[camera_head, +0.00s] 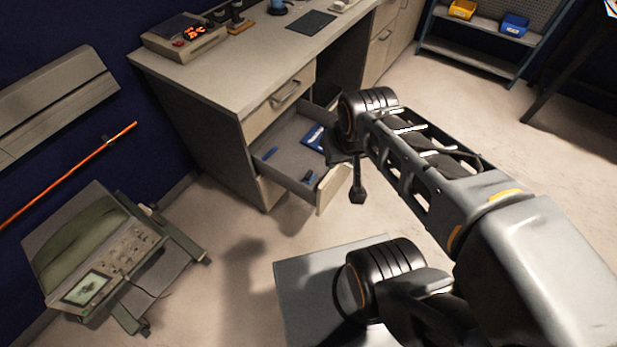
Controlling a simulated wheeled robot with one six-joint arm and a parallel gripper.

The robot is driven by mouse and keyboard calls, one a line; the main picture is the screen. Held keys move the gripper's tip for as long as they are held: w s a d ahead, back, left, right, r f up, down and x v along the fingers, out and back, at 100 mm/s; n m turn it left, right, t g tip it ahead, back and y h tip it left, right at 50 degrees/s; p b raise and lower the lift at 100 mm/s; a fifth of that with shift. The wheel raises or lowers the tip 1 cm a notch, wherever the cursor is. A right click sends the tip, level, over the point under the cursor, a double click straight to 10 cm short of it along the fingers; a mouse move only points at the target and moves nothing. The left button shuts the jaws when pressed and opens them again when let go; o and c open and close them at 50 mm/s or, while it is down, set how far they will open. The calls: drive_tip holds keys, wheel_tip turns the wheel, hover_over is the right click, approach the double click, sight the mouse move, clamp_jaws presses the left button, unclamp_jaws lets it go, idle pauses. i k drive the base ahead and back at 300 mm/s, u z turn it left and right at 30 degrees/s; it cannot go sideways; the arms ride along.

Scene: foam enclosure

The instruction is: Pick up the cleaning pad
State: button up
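An open drawer (287,175) juts from the workbench and holds a few small items. A flat blue item with a pale patch (315,138) lies at its back right; it may be the cleaning pad, but I cannot tell for sure. A small blue piece (270,153) lies at the drawer's left. A small dark blue item (308,177) lies near its front. My gripper (357,196) is a dark shape hanging at the drawer's right side, apart from these items as far as I can see. Its fingers are too small and dark to read. My arm hides part of the drawer's right side.
The workbench top (255,62) carries a grey device with a red display (186,36) and a dark mat (311,22). A closed drawer (285,95) with a handle sits above the open one. A machine on a stand (100,255) is at left.

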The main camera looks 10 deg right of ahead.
sight(307, 179)
drive_tip(key=u, duration=0.05)
drive_tip(key=k, duration=0.6)
drive_tip(key=u, duration=0.75)
drive_tip(key=i, duration=0.95)
drive_tip(key=u, duration=0.1)
